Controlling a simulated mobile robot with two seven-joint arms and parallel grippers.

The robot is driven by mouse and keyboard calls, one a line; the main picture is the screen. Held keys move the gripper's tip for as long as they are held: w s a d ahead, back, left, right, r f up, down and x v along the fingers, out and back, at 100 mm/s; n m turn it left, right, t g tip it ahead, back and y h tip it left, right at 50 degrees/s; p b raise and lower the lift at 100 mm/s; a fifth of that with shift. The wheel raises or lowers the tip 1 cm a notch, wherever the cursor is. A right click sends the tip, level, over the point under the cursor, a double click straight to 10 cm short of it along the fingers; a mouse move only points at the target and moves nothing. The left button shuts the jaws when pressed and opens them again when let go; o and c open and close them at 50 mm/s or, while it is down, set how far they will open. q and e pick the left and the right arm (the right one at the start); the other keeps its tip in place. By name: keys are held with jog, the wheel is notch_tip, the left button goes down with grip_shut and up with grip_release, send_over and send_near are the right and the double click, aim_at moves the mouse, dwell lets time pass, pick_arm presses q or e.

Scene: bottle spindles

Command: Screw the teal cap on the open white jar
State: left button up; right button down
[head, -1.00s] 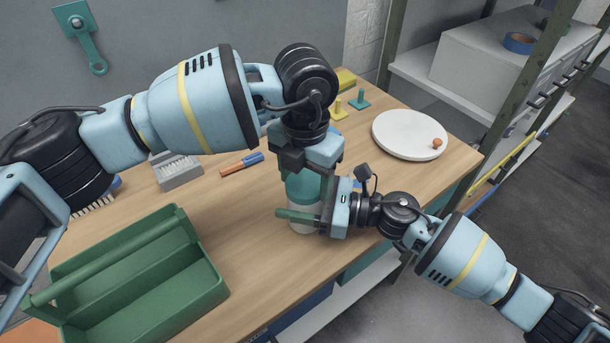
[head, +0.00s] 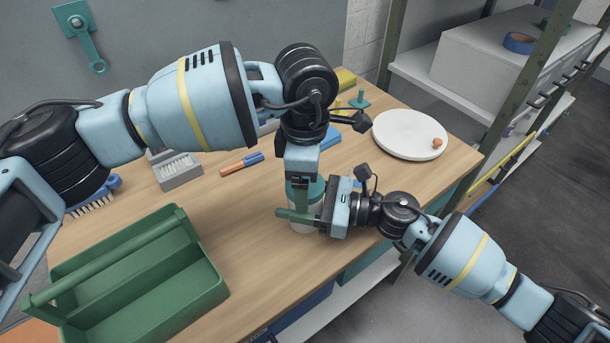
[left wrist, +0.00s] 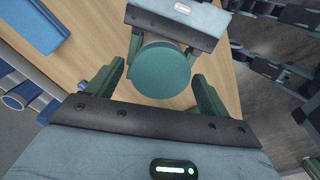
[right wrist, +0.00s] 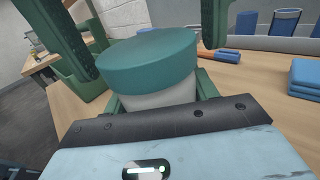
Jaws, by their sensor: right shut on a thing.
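The white jar (head: 302,228) stands upright on the workbench. My left gripper (head: 301,192) points down over the cap. In the left wrist view its fingers stand open on both sides of the cap (left wrist: 162,70), with gaps between. The jar's lower body is partly hidden by the right gripper.
A green tool carrier (head: 185,290) stands at the front left. A round white board (head: 405,128) is at the right. Bare bench lies left of the jar.

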pick_arm(q)
jog(key=shift+o, duration=0.7)
notch_tip(320, 180, up, 12)
pick_arm(e)
jog(key=shift+c, duration=1.9)
grip_release()
